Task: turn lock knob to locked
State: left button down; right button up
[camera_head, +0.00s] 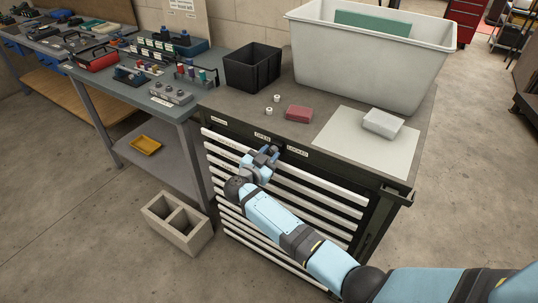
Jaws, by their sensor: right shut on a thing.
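The drawer cabinet (330,187) has a dark top strip with an OPEN label (262,136) and a LOCKED label (298,152). My right gripper (270,154) is at the front of this strip, between and just below the two labels. It is shut on the lock knob, which is mostly hidden behind the fingers, so I cannot tell which way it points. My right arm reaches in from the lower right. My left gripper is not in view.
A workbench (190,103) stands close at the left. A concrete block (178,222) is on the floor.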

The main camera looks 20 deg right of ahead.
dwell(0.4)
jog(key=o, duration=0.9)
